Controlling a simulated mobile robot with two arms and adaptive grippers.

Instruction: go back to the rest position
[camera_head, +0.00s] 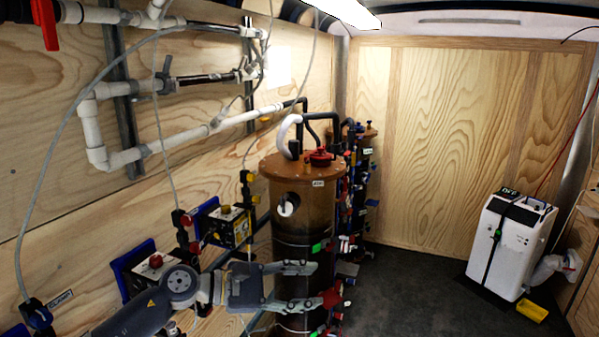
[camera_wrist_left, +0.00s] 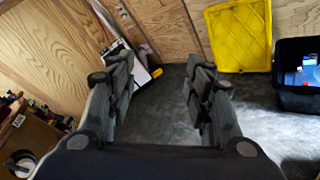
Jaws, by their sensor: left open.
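My left gripper (camera_head: 306,284) reaches in from the lower left in the head view, in front of the brown cylindrical filter tank (camera_head: 300,215). Its two fingers are spread apart and nothing is between them. In the left wrist view the same open gripper (camera_wrist_left: 165,85) points out over the dark floor. A red valve handle (camera_head: 331,297) shows close by the lower fingertip; I cannot tell whether they touch. My right gripper does not show in either view.
White and grey pipes (camera_head: 180,140) run along the left wooden wall. A white machine (camera_head: 510,245) stands at the right, with a small yellow tray (camera_head: 532,311) by it. The wrist view shows a yellow panel (camera_wrist_left: 238,35) and a black bin (camera_wrist_left: 297,98). The middle floor (camera_head: 410,290) is clear.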

